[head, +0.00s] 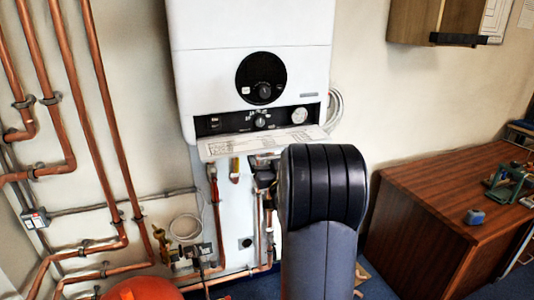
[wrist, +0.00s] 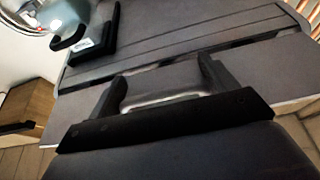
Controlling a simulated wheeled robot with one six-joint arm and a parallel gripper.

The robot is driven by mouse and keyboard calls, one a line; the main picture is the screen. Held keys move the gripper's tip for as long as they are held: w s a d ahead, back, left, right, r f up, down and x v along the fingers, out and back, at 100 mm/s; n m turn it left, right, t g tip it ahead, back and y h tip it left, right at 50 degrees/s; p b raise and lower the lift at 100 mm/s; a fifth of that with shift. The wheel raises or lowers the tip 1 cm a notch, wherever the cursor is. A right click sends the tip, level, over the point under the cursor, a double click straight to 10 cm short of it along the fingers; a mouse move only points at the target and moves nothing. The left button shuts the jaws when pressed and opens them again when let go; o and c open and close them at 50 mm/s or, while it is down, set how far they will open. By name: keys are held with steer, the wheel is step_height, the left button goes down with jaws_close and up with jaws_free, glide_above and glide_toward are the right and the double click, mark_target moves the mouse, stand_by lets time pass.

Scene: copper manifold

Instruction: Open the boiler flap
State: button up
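The white boiler (head: 250,30) hangs on the wall in the head view, with a round black dial above a dark control strip (head: 225,123). The boiler flap (head: 262,144), a pale panel with print on it, juts out below the strip. It looks lowered, and the strip's knobs and gauge show above it. My arm stands in front of the flap's right end, and my gripper is hidden there. In the wrist view my gripper (wrist: 162,72) has its two dark fingers apart, in front of a grey grooved surface. I cannot tell what that surface is, or whether the fingers touch it.
Copper pipes (head: 108,80) run down the left wall, and valves hang under the boiler. A red rounded object (head: 143,290) stands at the bottom left. A wooden bench (head: 440,200) with tools is at the right, below a wall cabinet (head: 420,20).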

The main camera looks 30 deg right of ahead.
steer(key=c, duration=0.6)
steer(key=shift+s+a+r+g+y+p, duration=0.15)
steer(key=shift+r+g+y+p, duration=0.25)
steer(key=shift+r+g+p, duration=0.45)
steer(key=shift+s+f+g+p, duration=0.1)
steer(key=shift+f+g+p, duration=0.15)
steer(key=shift+g+p, duration=0.15)
steer(key=o, duration=1.1)
steer(key=shift+s, duration=0.1)
steer(key=b+v, duration=0.2)
steer(key=v, duration=0.8)
steer(key=shift+s+a+f, duration=0.1)
steer(key=shift+s+f, duration=0.05)
steer(key=shift+s, duration=0.2)
